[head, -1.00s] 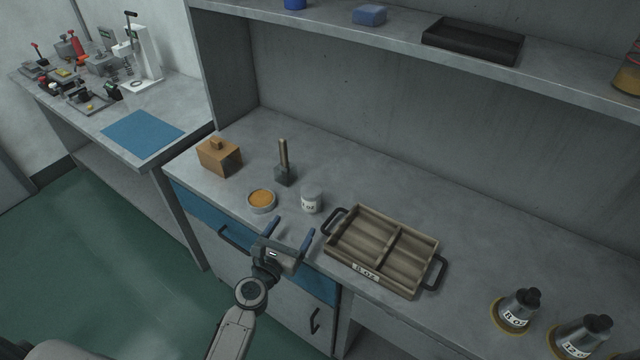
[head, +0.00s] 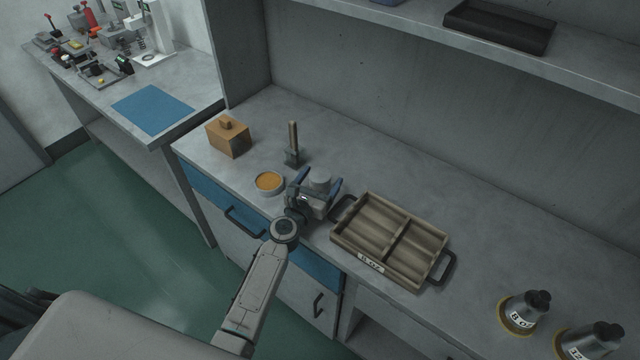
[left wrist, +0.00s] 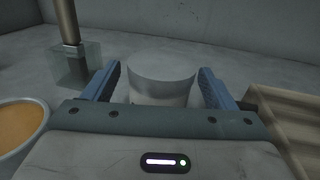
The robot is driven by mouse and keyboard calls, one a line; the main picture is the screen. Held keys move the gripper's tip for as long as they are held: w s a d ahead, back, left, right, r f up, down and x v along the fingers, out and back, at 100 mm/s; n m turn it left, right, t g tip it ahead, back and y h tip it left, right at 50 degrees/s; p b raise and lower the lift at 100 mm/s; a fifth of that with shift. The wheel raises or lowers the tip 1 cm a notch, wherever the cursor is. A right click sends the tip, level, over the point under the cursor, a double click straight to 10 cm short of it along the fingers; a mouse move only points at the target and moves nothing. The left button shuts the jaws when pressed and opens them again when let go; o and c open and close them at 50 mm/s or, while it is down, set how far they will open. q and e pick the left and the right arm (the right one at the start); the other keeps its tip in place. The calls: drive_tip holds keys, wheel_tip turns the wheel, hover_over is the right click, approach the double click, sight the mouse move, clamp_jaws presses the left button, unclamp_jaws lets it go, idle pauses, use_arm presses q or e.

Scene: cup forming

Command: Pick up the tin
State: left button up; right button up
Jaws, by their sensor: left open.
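The tin (head: 319,179) is a small grey-white cylinder standing upright on the counter, left of the wooden tray. In the left wrist view the tin (left wrist: 162,86) stands between the two blue fingers, with a gap on either side. My left gripper (head: 316,184) is open around it. The gripper body hides the lower front of the tin and its label. My right gripper is not in view.
A wooden tray (head: 366,206) with black handles is close on the right. A round dish of orange stuff (head: 268,182) is close on the left. A block with a handle (head: 292,158) stands behind, and a wooden box (head: 228,140) farther left. Dark-topped weights (head: 525,312) are at right.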

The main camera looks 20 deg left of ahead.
use_arm(q)
drive_tip(key=shift+w+d, duration=0.1)
drive_tip(key=shift+w, duration=0.7)
drive_tip(key=c, duration=1.1)
